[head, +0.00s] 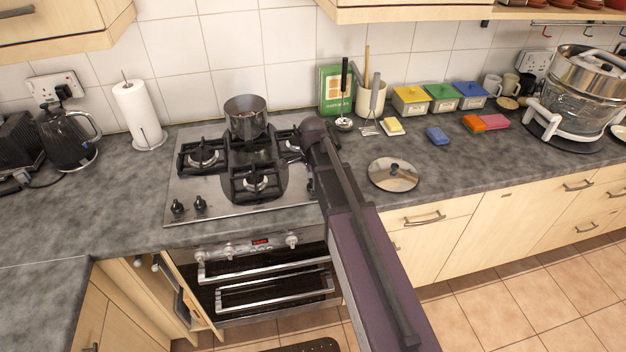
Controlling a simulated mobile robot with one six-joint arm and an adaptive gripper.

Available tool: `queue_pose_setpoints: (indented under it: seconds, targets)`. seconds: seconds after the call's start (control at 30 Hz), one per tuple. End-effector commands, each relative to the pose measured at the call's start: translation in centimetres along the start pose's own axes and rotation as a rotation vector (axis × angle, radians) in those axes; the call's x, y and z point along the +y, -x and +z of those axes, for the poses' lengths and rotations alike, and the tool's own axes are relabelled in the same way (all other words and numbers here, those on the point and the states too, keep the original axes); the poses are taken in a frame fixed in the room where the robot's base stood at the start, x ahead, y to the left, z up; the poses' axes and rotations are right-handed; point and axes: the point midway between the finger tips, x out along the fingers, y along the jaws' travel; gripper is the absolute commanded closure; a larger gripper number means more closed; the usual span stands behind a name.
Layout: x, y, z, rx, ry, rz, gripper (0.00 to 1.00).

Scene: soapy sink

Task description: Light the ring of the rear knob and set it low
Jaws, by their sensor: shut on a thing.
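The stainless gas hob (215,212) is set in the grey worktop. Two black knobs stand at its front left, a left one (177,208) and a right one (200,204). My gripper (308,166) is low at the hob's right side. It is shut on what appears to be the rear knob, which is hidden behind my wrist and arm. The fingertips do not show clearly. The knob's pointer and setting cannot be seen. No flame shows clearly on the front burner (255,183) or the left burner (203,156).
A steel pot (246,118) stands on the rear burner, close left of my gripper. The oven door (272,290) is below the hob.

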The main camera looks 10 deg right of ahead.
Motion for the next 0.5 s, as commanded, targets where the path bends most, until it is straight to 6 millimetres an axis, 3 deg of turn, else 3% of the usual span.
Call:
queue_pose_setpoints:
  seconds: [0.5]
  targets:
    - [0.02,0.00,0.04,0.000,0.469,0.001,0.97]
